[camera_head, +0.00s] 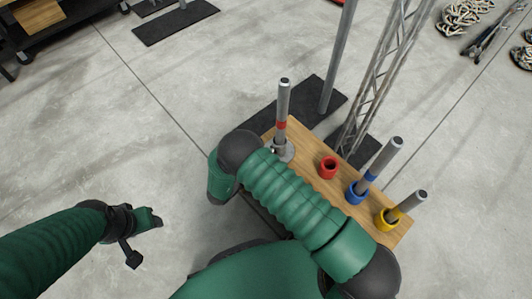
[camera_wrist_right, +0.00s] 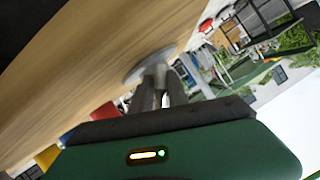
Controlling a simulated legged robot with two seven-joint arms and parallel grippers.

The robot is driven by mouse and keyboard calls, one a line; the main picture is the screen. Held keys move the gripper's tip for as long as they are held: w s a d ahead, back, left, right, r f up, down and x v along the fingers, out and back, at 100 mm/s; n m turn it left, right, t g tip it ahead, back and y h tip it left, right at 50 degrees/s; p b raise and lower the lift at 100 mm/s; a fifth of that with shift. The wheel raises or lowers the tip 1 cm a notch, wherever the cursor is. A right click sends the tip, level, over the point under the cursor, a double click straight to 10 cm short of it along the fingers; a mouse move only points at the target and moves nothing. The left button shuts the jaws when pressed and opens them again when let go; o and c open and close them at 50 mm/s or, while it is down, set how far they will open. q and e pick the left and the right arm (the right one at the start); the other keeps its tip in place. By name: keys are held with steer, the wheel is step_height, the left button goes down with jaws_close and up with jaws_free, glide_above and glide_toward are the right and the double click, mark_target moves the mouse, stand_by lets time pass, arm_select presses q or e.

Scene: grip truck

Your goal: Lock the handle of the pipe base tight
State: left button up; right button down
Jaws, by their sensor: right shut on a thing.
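A grey pipe with a red band (camera_head: 282,103) stands upright in a round grey pipe base (camera_head: 285,152) at the left end of a wooden board (camera_head: 308,141). The base also shows as a pale disc in the right wrist view (camera_wrist_right: 136,73). My right gripper (camera_wrist_right: 160,76) is at this base, its fingers closed on a small grey part, which looks like the base's handle. The fingers largely hide the handle. In the head view my right arm hides that gripper. My left gripper (camera_head: 156,219) is over the floor at the left, away from the board; its fingers are unclear.
The board also bears a red cup (camera_head: 329,167), a blue cup (camera_head: 356,191) with a pipe, and a yellow cup (camera_head: 387,220) with a pipe. A metal truss (camera_head: 382,75) and a grey pole (camera_head: 338,60) rise behind it.

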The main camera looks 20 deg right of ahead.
steer(key=shift+a+m+t, duration=0.1)
steer(key=shift+m+t, duration=0.2)
stand_by(0.4)
steer(key=c, duration=1.3)
jaws_free()
